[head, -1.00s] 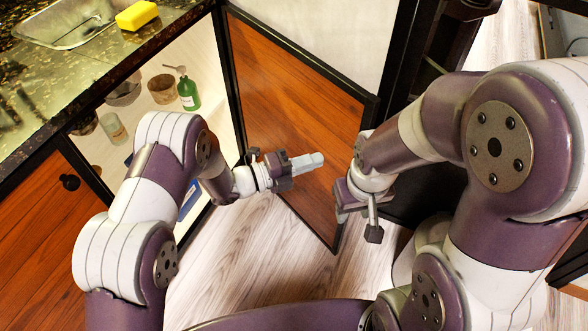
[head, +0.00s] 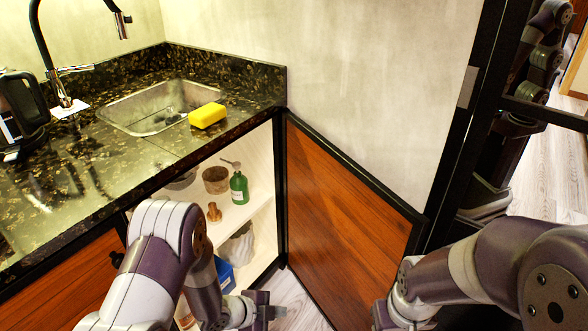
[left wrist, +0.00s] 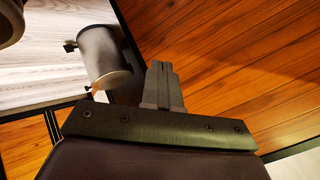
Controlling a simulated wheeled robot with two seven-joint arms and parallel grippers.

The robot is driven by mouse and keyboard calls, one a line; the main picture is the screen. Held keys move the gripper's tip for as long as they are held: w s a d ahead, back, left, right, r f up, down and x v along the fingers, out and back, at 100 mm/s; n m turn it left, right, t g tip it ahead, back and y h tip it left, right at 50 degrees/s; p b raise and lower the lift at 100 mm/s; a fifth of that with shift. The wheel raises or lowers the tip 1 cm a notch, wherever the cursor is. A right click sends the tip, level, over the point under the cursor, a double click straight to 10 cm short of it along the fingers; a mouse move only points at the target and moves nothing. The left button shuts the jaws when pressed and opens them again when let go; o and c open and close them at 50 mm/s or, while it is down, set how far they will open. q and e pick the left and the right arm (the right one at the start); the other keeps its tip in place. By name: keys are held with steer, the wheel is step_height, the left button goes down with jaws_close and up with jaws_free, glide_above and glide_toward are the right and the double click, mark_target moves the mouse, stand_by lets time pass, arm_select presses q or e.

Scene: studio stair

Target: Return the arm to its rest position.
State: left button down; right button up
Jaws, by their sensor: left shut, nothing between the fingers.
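My left arm comes in from the lower left in the head view. Its gripper (head: 272,312) is at the bottom edge, in front of the open cabinet and left of the door's lower part. In the left wrist view the fingers (left wrist: 162,84) are together with nothing between them, and wood panelling shows beyond them. My right arm (head: 470,275) reaches in from the lower right. Its gripper end (head: 384,316) is mostly cut off by the bottom edge, so its jaws are not clear.
The cabinet door (head: 345,215) stands open. Inside are a green bottle (head: 239,188), a brown bowl (head: 215,181) and a blue item (head: 224,275). A yellow sponge (head: 207,115) lies by the sink (head: 140,103) on the dark counter (head: 80,185). A black kettle (head: 20,110) stands left.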

arm_select(q)
steer(key=s+a+r+n+g+y, duration=0.25)
steer(key=s+a+n+y, duration=0.2)
steer(key=a+n, duration=0.3)
steer(key=s+a+r+n+g+y, duration=0.1)
steer(key=s+a+r+n+y, duration=0.35)
steer(key=a+n, duration=0.3)
steer(key=s+r+n+g+h, duration=0.1)
steer(key=s+r+n+g, duration=0.1)
steer(key=s+r+n, duration=0.4)
step_height(320, 180, up, 27)
steer(key=t+p, duration=0.2)
steer(key=p, duration=2.2)
steer(key=shift+w+r, duration=0.15)
steer(key=shift+w, duration=0.15)
